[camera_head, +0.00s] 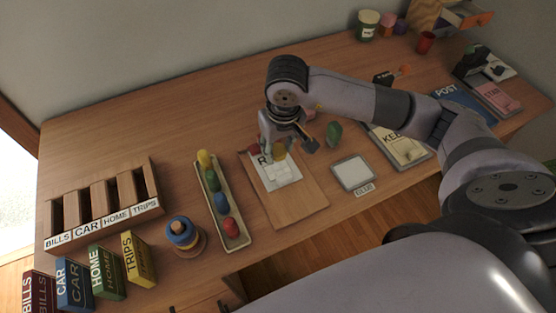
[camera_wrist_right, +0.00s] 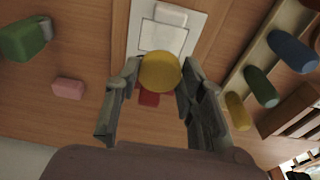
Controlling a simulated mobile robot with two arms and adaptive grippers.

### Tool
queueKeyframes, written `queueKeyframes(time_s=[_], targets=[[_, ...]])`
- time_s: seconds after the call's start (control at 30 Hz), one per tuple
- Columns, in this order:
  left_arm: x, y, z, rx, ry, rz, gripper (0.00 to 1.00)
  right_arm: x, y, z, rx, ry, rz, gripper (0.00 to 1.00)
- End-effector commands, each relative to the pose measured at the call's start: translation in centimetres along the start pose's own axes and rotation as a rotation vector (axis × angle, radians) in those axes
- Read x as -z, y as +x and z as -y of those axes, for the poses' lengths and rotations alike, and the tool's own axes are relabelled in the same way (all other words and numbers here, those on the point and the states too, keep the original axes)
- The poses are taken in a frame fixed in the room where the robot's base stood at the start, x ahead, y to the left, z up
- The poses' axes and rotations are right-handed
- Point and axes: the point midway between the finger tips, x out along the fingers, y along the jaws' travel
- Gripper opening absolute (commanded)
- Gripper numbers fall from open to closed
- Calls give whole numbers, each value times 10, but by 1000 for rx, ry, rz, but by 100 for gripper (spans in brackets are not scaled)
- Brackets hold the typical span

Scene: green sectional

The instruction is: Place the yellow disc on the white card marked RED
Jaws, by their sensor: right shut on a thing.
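My right gripper (camera_head: 283,143) is shut on the yellow disc (camera_head: 279,151), which shows between its fingertips in the right wrist view (camera_wrist_right: 160,72). The white card (camera_head: 282,175) lies on a wooden board; an R shows on its label and the gripper hides the rest. In the right wrist view the disc covers part of the card's near end, and the card's outlined square (camera_wrist_right: 163,37) shows bare beyond it. I cannot tell whether the disc touches the card. My left gripper is not in view.
A tray of coloured pegs (camera_head: 223,202) lies left of the board. A red piece (camera_wrist_right: 149,98) shows beneath the disc.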

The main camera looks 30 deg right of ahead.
Motion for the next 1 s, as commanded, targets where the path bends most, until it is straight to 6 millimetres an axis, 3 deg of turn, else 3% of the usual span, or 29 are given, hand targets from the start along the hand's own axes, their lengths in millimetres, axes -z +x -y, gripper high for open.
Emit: queueKeyframes(time_s=[0.2,0.53,0.9,0.93,1.0], targets=[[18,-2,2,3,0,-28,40,-4,24,1,1,-1,0,23],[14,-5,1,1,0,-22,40,-10,63,0,0,0,3,23],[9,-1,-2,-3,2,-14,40,-10,69,0,0,-1,-1,23],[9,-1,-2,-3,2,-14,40,-10,69,0,0,-1,-1,37],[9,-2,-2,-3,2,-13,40,-10,68,0,0,-1,-1,42]])
